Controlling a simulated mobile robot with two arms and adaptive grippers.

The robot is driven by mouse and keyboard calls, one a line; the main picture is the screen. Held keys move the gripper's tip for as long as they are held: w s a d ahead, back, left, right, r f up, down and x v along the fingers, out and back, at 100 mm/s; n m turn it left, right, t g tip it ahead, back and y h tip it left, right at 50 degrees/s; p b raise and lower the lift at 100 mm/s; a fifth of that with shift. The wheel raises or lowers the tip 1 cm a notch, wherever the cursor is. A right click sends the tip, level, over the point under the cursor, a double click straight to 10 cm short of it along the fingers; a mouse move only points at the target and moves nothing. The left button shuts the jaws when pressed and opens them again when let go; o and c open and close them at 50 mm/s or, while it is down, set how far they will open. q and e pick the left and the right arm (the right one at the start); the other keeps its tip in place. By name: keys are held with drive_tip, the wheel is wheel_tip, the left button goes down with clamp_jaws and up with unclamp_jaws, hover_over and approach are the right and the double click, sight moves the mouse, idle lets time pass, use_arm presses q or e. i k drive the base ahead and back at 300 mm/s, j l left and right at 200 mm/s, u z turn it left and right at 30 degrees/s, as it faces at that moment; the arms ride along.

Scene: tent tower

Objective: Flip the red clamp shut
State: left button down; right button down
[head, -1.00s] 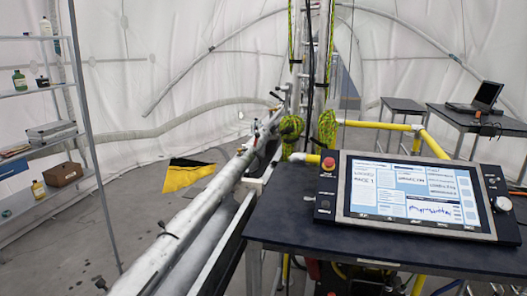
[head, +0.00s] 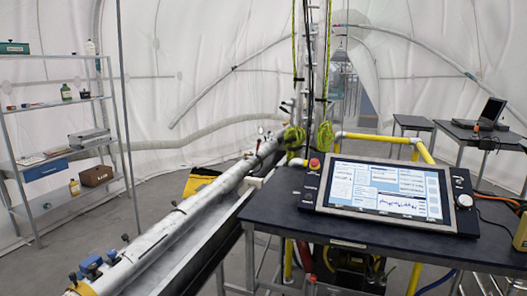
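I cannot make out a red clamp in the head view. A long grey-white pipe (head: 190,212) runs from the bottom left up toward the mast in the middle. Small dark fittings stick up along it, and blue fittings (head: 91,266) sit on its near end at the lower left. Small fittings at its far end (head: 262,141) are too small to tell apart. Neither of my grippers is in view.
A black table (head: 270,209) with a control panel screen (head: 388,188) and a red button (head: 314,163) stands at the right front. A metal shelf rack (head: 62,103) stands at the left. Yellow rails (head: 376,138) stand behind the table. Grey floor is open between rack and pipe.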

sight(259, 141)
drive_tip(key=i+z, duration=0.1)
drive_tip(key=i, duration=0.9)
drive_tip(key=l, duration=0.05)
